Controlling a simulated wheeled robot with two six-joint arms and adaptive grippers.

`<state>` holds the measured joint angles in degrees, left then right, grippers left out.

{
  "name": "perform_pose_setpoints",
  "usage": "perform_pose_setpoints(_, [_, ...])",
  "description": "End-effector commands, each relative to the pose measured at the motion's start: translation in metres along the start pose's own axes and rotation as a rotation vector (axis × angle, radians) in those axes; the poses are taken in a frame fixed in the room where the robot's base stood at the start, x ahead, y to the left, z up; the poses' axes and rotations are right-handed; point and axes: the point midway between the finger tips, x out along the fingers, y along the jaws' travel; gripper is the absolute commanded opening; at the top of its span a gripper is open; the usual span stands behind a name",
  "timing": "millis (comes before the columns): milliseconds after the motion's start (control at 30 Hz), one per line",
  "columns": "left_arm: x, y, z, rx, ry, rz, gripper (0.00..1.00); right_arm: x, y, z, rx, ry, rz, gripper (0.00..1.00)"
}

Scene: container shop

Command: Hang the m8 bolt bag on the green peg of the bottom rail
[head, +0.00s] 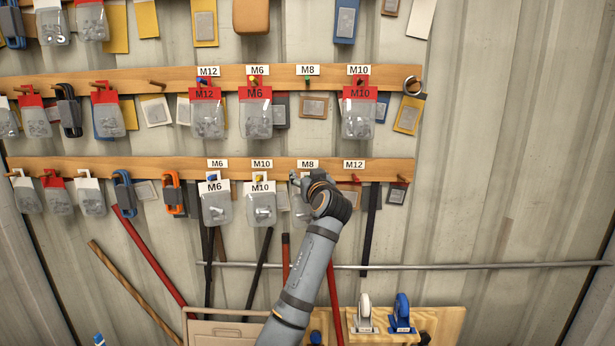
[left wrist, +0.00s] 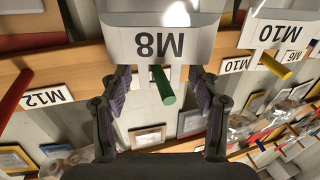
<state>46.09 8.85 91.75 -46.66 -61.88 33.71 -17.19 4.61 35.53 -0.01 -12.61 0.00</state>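The M8 bolt bag (left wrist: 160,44), with a white header, fills the top of the upside-down left wrist view. In the head view its clear pouch (head: 283,200) is largely hidden behind my left gripper. The green peg (left wrist: 163,86) sticks out from the bottom rail (head: 130,165) just past the header edge, between my fingers. I cannot tell whether it passes through the bag's hole. My left gripper (left wrist: 162,88) is open, its fingers well apart on either side of the peg, close to the header. In the head view it (head: 298,180) is at the bottom rail's M8 label (head: 308,164). My right gripper is not seen.
The M10 bag (head: 262,208) and M6 bag (head: 215,208) hang just left of my gripper. The M12 peg (head: 355,178) is on the right. Above, the upper rail (head: 230,75) holds red-header bags and an empty green peg (head: 307,80). Long tools stand below.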

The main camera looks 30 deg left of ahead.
Motion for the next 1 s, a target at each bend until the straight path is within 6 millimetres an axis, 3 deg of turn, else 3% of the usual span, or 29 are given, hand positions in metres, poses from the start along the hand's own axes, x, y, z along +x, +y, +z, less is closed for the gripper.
perform_pose_setpoints(267, [-0.005, 0.001, 0.001, -0.001, -0.001, 0.002, 0.62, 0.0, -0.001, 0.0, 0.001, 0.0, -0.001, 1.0])
perform_pose_setpoints(367, [-0.02, 0.001, 0.001, -0.003, -0.002, 0.003, 0.62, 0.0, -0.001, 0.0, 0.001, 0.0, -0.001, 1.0])
perform_pose_setpoints(700, [-0.099, 0.001, 0.002, -0.005, -0.004, 0.003, 0.62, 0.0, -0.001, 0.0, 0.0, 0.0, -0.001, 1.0])
perform_pose_setpoints(1000, [-0.121, 0.0, 0.0, 0.0, 0.0, 0.0, 0.62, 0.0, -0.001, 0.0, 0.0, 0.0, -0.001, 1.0])
